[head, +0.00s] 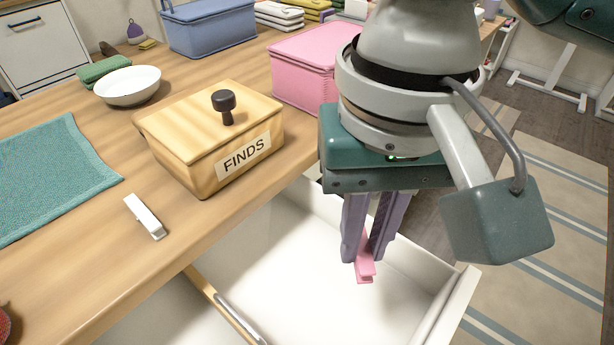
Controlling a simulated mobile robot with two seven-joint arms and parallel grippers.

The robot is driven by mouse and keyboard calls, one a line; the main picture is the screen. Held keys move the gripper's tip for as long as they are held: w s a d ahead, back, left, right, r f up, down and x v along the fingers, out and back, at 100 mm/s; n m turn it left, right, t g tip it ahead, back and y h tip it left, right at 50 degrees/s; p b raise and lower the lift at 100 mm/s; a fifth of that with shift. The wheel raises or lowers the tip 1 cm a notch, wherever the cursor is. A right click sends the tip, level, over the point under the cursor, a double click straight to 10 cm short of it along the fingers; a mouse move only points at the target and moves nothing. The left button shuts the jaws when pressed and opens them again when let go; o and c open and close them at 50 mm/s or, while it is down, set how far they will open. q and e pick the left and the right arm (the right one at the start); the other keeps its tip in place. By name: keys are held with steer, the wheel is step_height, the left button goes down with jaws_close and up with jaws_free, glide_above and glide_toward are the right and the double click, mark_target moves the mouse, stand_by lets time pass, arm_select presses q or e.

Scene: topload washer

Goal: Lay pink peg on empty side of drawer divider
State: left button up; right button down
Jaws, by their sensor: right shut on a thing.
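My right gripper (362,255) points down over the open white drawer (456,300), its lilac fingers shut on a pink peg (365,270). The lower part of the peg shows below the fingertips; the rest is hidden between them. The peg is over the part of the drawer right of the wooden divider (205,288). A shiny metal piece (238,318) lies along the divider's right side, cut off by the bottom edge. The visible drawer floor around the peg is bare. The part left of the divider shows only partly. My left gripper is out of view.
The wooden table (95,290) overhangs the drawer's left side. On it are a white peg (145,216), a lidded FINDS box (190,125), a teal towel (55,180), a white bowl (128,84), a pink box (300,65) and a blue box (208,28).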

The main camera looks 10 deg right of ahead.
mark_target(362, 248)
step_height(362, 248, down, 12)
steer(key=b, duration=0.2)
steer(key=shift+r+b, duration=0.2)
steer(key=shift+b, duration=0.2)
steer(key=shift+f+b, duration=0.7)
steer(key=shift+f, duration=1.4)
steer(key=shift+f, duration=0.1)
steer(key=c, duration=0.9)
jaws_free()
step_height(362, 248, up, 12)
steer(key=p, duration=0.4)
steer(key=s+a+n+t+y, duration=0.1)
steer(key=s+a+n+y, duration=0.25)
steer(key=s+a, duration=0.2)
steer(key=s+d+t+h, duration=0.1)
steer(key=d, duration=0.4)
steer(key=s+d+h, duration=0.1)
steer(key=s+d, duration=0.1)
steer(key=d, duration=0.3)
steer(key=s+d+t+h, duration=0.1)
steer(key=s+d, duration=0.1)
steer(key=d, duration=0.3)
steer(key=shift+s+t, duration=0.25)
steer(key=shift+t, duration=0.05)
